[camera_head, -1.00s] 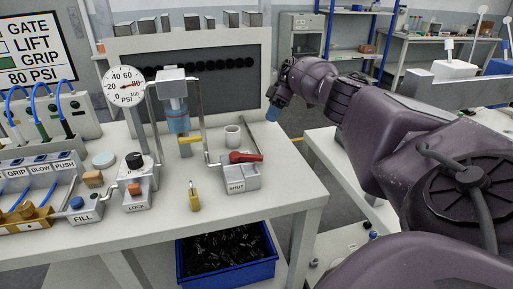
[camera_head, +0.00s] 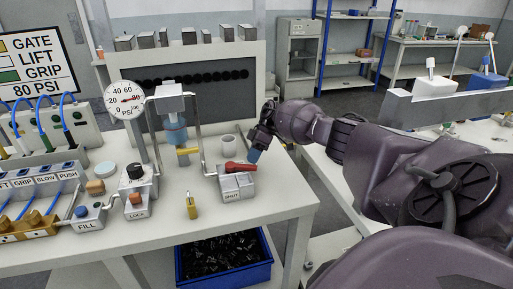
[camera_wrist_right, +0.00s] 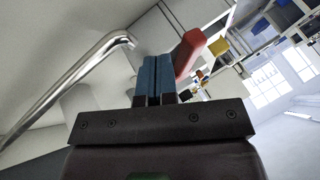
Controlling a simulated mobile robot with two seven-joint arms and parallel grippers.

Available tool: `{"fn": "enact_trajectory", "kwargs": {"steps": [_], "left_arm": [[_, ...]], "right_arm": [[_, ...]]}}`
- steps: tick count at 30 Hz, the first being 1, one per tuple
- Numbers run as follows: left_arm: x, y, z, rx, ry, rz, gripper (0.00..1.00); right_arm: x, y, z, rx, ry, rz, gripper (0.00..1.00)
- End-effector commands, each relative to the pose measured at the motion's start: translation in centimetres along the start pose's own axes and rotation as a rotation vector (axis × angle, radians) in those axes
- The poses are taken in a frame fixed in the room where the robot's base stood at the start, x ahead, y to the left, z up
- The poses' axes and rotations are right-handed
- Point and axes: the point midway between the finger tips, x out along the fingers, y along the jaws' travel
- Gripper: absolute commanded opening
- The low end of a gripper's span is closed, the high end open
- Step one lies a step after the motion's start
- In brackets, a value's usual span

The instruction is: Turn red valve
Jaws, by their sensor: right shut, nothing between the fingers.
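The red valve handle (camera_head: 240,167) sits on a grey block marked SHUT (camera_head: 237,186) on the white workbench. My right gripper (camera_head: 254,155) is shut and empty, with its blue fingertips right by the handle's right end in the head view. In the right wrist view the shut blue fingers (camera_wrist_right: 159,78) point up, and the red handle (camera_wrist_right: 188,52) stands just right of them. I cannot tell whether they touch. My left gripper is in neither view.
A metal pipe (camera_wrist_right: 75,85) runs along the left of the wrist view. A white cup (camera_head: 229,145) stands behind the valve. A yellow padlock (camera_head: 192,206), a LOCK block (camera_head: 137,206) and a pressure gauge (camera_head: 124,99) are to its left. A blue bin (camera_head: 226,272) sits below.

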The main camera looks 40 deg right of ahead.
Motion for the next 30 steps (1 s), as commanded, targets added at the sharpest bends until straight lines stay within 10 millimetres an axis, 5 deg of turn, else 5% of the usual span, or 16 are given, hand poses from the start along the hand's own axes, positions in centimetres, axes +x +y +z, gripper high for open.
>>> {"fn": "enact_trajectory", "kwargs": {"steps": [30], "left_arm": [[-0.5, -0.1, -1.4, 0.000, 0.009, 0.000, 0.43]], "right_arm": [[1.3, -1.1, -1.2, 0.015, 0.009, 0.008, 0.00]]}}
